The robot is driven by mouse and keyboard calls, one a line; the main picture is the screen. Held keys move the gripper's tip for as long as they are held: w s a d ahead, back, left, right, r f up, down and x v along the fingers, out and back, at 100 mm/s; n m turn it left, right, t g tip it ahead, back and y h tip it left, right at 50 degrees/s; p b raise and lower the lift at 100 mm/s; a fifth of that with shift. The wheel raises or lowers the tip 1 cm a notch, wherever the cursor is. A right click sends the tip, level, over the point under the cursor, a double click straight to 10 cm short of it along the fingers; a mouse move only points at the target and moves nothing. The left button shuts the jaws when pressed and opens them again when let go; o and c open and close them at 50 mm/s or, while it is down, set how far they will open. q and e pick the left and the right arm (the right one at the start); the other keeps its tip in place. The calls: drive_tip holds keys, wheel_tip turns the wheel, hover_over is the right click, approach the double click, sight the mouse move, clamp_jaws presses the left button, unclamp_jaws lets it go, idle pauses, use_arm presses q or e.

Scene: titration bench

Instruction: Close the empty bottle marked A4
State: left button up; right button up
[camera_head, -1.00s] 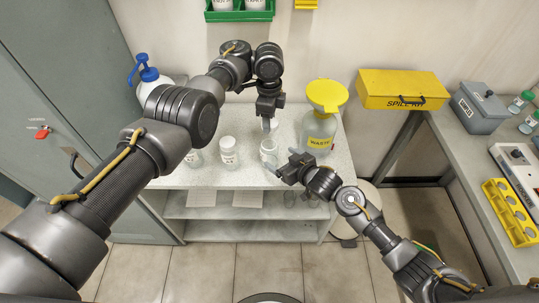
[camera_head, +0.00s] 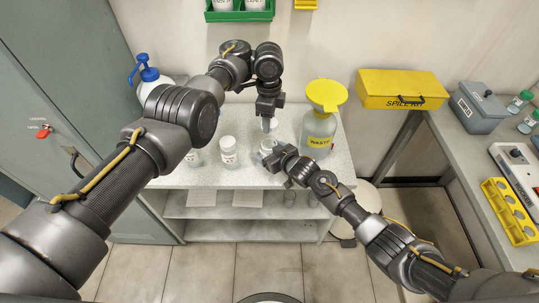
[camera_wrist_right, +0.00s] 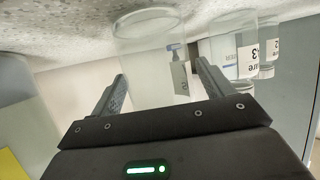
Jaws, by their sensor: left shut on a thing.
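An open clear glass bottle (camera_head: 267,145) stands on the bench top below my left gripper. It also shows in the right wrist view (camera_wrist_right: 152,65), with part of a label turned to the side; I cannot read the mark. My left gripper (camera_head: 267,122) is shut above the bottle on a small pale thing that looks like a cap, mostly hidden by the fingers. My right gripper (camera_head: 285,160) is beside the bottle, low over the bench. In the right wrist view its fingers (camera_wrist_right: 162,88) are apart, one on each side of the bottle, with gaps showing.
A capped bottle (camera_head: 228,148) stands to the left. A waste bottle (camera_head: 318,135) with a yellow funnel (camera_head: 326,95) stands close on the right. Behind the bottle in the right wrist view are labelled bottles (camera_wrist_right: 245,55), one ending in 3. The bench front (camera_head: 215,178) is clear.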

drive_tip(key=c, duration=1.3)
use_arm(q)
drive_tip(key=shift+f, duration=2.5)
use_arm(e)
drive_tip(key=shift+c, duration=0.2)
use_arm(q)
drive_tip(key=shift+f, duration=0.1)
drive_tip(key=shift+f, duration=0.75)
drive_tip(key=shift+f, duration=0.55)
